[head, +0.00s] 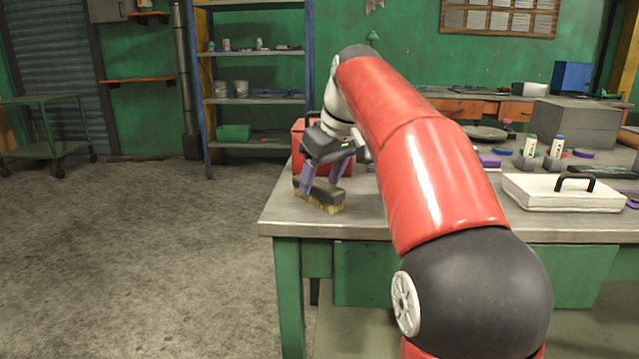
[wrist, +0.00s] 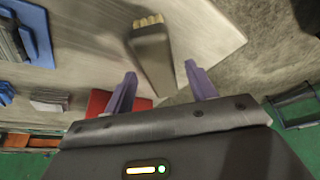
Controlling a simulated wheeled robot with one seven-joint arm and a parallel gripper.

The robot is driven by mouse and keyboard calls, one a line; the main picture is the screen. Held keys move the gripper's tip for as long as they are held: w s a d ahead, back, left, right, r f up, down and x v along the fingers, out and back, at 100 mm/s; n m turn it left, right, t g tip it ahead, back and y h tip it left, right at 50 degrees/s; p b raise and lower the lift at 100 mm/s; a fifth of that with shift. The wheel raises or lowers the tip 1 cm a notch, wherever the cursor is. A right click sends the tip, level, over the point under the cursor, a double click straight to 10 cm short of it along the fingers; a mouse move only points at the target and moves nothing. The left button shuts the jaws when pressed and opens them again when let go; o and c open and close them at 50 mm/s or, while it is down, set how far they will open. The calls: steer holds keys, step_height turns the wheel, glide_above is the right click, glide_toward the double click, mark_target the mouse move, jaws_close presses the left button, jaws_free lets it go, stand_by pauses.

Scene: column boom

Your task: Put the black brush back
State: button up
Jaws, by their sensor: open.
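The black brush (head: 322,196) with tan bristles lies on the workbench near its left front corner. In the wrist view the brush (wrist: 151,50) points away from me, bristles at the far end, its near end between the two purple fingers. My gripper (head: 321,184) is at the brush, pointing down; it also shows in the wrist view (wrist: 160,68). The fingers stand apart on either side of the brush, with gaps visible. I cannot tell the exact height of the fingertips over the bench.
A red container (head: 298,146) stands just behind my gripper on the workbench (head: 375,228). A white case (head: 540,193) with a black handle, bottles (head: 530,147) and a grey box (head: 575,124) are to the right.

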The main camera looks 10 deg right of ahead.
steer(key=p+v, duration=0.2)
steer(key=v, duration=0.8)
steer(key=s+a+f+m+t+h, duration=0.1)
steer(key=s+f+m, duration=0.4)
steer(key=s+f, duration=1.9)
step_height(320, 180, down, 3)
steer(key=shift+s+a+t+h, duration=0.2)
steer(key=shift+a+t+h, duration=0.1)
steer(key=shift+a+h, duration=0.3)
